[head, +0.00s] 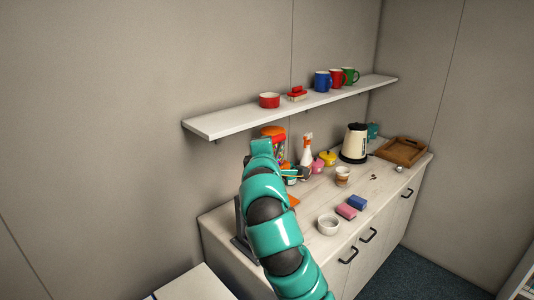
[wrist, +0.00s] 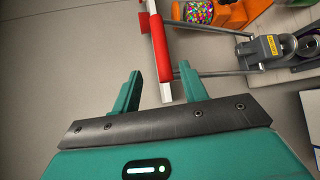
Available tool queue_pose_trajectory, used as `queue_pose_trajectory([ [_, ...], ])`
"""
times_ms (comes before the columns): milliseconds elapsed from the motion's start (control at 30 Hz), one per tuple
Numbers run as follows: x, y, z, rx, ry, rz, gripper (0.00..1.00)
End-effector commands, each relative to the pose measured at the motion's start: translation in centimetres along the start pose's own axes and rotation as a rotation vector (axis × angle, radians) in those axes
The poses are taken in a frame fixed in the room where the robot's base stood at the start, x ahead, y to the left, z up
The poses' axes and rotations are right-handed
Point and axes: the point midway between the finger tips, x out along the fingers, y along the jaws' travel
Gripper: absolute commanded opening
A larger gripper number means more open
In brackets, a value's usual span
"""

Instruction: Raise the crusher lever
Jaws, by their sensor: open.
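In the wrist view, the crusher (wrist: 272,48) is a grey metal device with a yellow label at the right. Two grey rods run left from it to its lever (wrist: 159,38), a pale crossbar with a red grip. My gripper (wrist: 160,68) is open, with its teal fingers on either side of the lever's lower end in the picture. The right finger looks very close to the red grip; I cannot tell whether it touches. In the head view my teal arm hides my gripper and most of the crusher; a dark grey part (head: 240,238) shows left of the arm.
An orange dispenser with coloured sweets (wrist: 198,12) stands close to the crusher. A wall shelf (head: 225,123) hangs above.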

Motion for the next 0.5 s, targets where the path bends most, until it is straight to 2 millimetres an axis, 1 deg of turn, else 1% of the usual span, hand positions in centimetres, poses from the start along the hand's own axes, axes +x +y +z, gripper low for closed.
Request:
queue_pose_trajectory([
  [33, -0.9, -0.2, -0.1, 0.000, 0.001, 0.005, 0.43],
  [200, -3.7, -0.1, -0.1, 0.000, 0.001, 0.007, 0.43],
  [400, -6.3, 0.0, -0.1, 0.000, 0.002, 0.007, 0.43],
  [500, -7.0, 0.0, -0.1, 0.000, 0.000, 0.002, 0.43],
])
